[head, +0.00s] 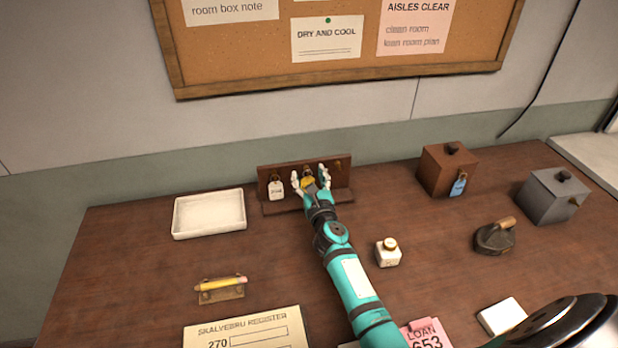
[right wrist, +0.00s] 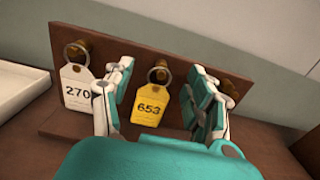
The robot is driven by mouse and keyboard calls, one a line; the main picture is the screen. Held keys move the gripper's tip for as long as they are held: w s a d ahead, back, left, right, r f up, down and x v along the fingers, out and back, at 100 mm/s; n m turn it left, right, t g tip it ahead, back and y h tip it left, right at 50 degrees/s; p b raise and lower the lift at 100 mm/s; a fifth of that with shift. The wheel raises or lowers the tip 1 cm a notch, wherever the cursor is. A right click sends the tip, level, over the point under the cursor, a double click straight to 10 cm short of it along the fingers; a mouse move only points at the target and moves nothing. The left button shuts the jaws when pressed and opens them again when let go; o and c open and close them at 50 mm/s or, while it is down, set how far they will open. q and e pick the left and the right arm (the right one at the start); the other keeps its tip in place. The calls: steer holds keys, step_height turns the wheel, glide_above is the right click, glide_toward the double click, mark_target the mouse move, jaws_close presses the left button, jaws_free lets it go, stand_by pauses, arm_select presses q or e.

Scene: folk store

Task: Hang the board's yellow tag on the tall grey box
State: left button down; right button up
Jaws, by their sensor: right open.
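The brown peg board (head: 340,181) stands at the back of the desk. The yellow tag (right wrist: 150,108), marked 653, hangs by its ring on the board's middle peg; it also shows in the head view (head: 308,183), partly covered by my gripper. My right gripper (right wrist: 160,115) is open, with its fingers on either side of the yellow tag, not closed on it. A white tag (right wrist: 77,88), marked 270, hangs on the left peg. The right peg looks bare. The tall grey box (head: 552,196), with a dark knob and a small hook on its front, stands at the far right. My left gripper is out of view.
A brown box (head: 447,170) with a blue tag (head: 458,187) stands left of the grey box. A white tray (head: 209,213) lies left of the board.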

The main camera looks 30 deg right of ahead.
steer(key=shift+c, duration=0.3)
jaws_close()
steer(key=shift+r+p, duration=0.3)
steer(key=shift+p, duration=0.15)
steer(key=shift+s+a, duration=0.15)
steer(key=shift+s, duration=0.1)
stand_by(0.5)
steer(key=shift+s+a, duration=0.15)
steer(key=shift+s, duration=0.5)
